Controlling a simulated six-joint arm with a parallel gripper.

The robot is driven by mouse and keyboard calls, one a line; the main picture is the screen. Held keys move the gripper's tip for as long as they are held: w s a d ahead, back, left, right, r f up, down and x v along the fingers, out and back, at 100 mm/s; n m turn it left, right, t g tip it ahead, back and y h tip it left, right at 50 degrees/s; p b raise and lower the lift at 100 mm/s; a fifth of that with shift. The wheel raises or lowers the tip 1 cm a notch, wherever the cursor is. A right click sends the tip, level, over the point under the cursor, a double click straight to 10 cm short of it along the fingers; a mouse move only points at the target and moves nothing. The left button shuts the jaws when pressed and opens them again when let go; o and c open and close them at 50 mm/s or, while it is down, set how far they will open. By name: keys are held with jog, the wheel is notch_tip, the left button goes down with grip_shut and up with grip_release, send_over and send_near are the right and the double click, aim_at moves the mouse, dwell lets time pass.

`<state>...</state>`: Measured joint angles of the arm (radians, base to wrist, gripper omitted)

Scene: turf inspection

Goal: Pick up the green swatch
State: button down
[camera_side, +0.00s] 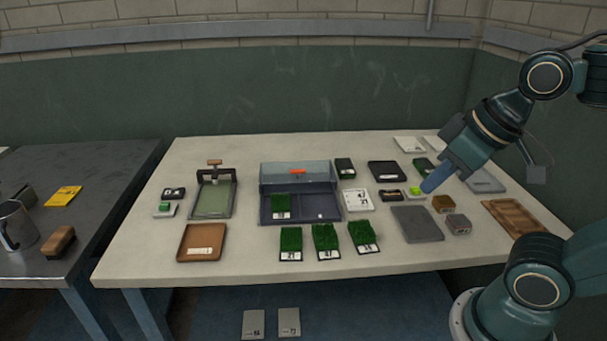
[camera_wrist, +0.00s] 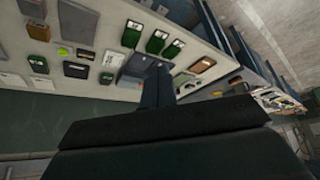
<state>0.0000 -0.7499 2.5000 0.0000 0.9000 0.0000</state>
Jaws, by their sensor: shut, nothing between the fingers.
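Several dark green turf swatches with white number labels lie on the table. Others lie at the back (camera_side: 344,166) and at the back right, partly hidden. My gripper (camera_side: 430,187) is shut and empty, tilted down to the left above the table's right part. In the wrist view, the row shows above my dark fingers (camera_wrist: 157,88).
A clear-lidded tray box (camera_side: 300,220) stands mid-table.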

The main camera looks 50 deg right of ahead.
jog(key=c, duration=2.2)
grip_release()
jog(key=c, duration=0.9)
grip_release()
jog(key=shift+o, duration=0.2)
jog(key=shift+w+r, duration=0.1)
jog(key=w+d+r+m+g, duration=0.1)
jog(key=w+r+m, duration=0.1)
jog(key=w, duration=0.9)
jog(key=w+d+r+m+g, duration=0.1)
jog(key=w+m+g, duration=0.15)
jog(key=w, duration=0.85)
jog(key=w+d+f+m+g, duration=0.1)
jog(key=w+d+f+m, duration=0.1)
jog(key=w+f, duration=0.5)
jog(key=w+d+f+m+g, duration=0.1)
jog(key=w+d+f+m, duration=0.1)
jog(key=w+f, duration=0.5)
jog(key=w, duration=0.4)
jog(key=shift+d+f, duration=0.15)
jog(key=shift+f, duration=0.2)
